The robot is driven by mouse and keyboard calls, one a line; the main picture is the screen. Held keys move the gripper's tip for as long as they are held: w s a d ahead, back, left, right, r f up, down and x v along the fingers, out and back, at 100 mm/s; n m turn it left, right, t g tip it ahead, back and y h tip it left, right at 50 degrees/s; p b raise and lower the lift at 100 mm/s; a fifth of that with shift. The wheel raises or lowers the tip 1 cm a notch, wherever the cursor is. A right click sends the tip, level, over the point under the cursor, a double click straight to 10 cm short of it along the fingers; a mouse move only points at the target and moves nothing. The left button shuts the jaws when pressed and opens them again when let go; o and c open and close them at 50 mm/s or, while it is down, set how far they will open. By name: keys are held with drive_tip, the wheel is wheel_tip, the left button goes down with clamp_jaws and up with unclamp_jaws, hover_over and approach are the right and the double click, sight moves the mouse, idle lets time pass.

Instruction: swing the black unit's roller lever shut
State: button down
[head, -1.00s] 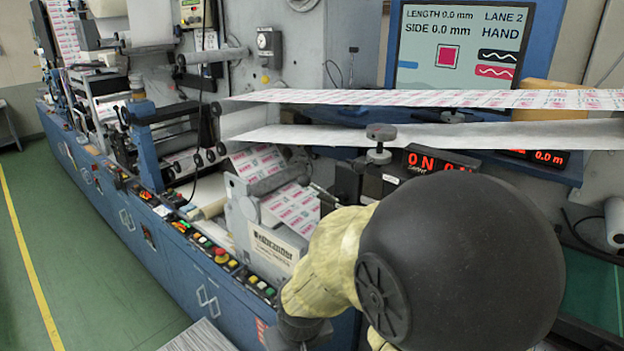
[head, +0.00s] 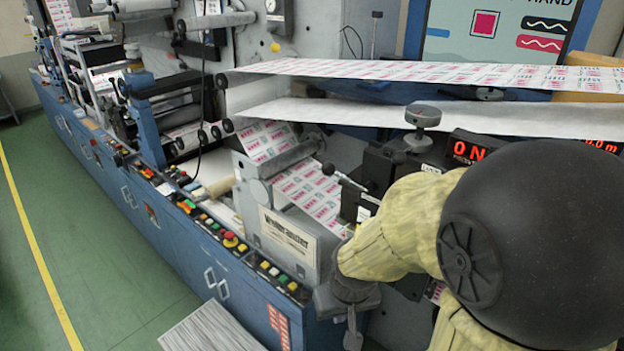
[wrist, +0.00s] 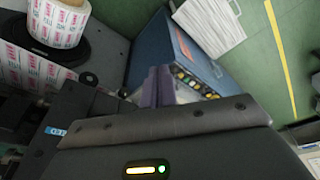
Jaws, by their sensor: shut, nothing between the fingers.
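In the wrist view a dark ball knob (wrist: 88,79) beside the black unit (wrist: 85,115) looks like the lever's end. My gripper (head: 352,338) points down in front of the machine, lower and nearer than the lever and apart from it. In the wrist view its fingers (wrist: 160,86) are together and empty.
The grey Webrandler box (head: 290,240) stands just left of my gripper. A row of buttons (head: 230,240) lines the blue cabinet's front edge. Two web strands (head: 420,73) stretch above the black unit. A stack of sheets (head: 213,330) lies low at the front. Green floor is clear at left.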

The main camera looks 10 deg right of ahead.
drive_tip(key=w+r+n+g+h, duration=0.1)
drive_tip(key=w+r+n+h, duration=0.3)
drive_tip(key=w+n+h, duration=0.55)
drive_tip(key=w+a+r+n+t+h, duration=0.5)
drive_tip(key=w+a+r+n+t, duration=0.1)
drive_tip(key=a+r, duration=0.5)
drive_tip(key=n+t+p, duration=0.1)
drive_tip(key=t, duration=0.1)
drive_tip(key=shift+a+t+h, duration=0.3)
drive_tip(key=shift+a+h, duration=0.05)
drive_tip(key=shift+a, duration=0.05)
drive_tip(key=shift+w+d+r, duration=0.1)
drive_tip(key=shift+w, duration=0.1)
